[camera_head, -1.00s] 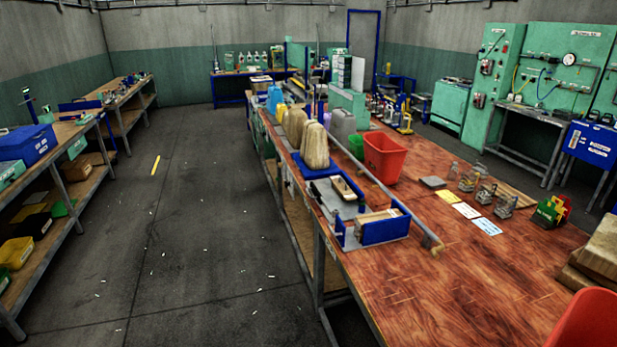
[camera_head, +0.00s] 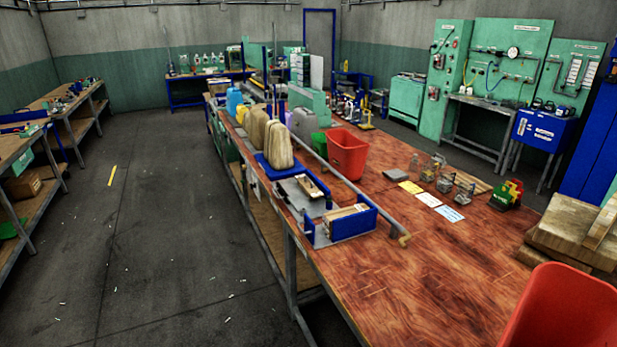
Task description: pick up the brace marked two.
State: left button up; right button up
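Several small metal clamp-like pieces stand in a row on the red-brown wooden workbench (camera_head: 400,275), right of its middle. One of them (camera_head: 465,190) is nearest the green and red holder, another (camera_head: 446,181) is just left of it, and a third (camera_head: 429,172) is farther back. I cannot read any number on them, so I cannot tell which brace is marked two, or whether these are the braces. Neither of my grippers shows in the head view.
Yellow, white and blue cards (camera_head: 428,199) lie before the metal pieces. The green and red holder (camera_head: 507,194), stacked wood blocks (camera_head: 570,235) and a near red bin (camera_head: 565,312) are right.

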aim_at(305, 183)
jog(key=i+u, duration=0.2)
jog(key=i, duration=0.75)
jog(key=i+z, duration=0.1)
jog(key=i, duration=1.1)
jog(key=i+j, duration=0.25)
jog(key=i, duration=0.9)
jog(key=i+j+z, duration=0.1)
jog(key=i+z, duration=0.25)
jog(key=i+j+z, duration=0.35)
jog(key=i, duration=0.2)
jog(key=i+j+z, duration=0.2)
jog(key=i+z, duration=0.2)
jog(key=i, duration=0.05)
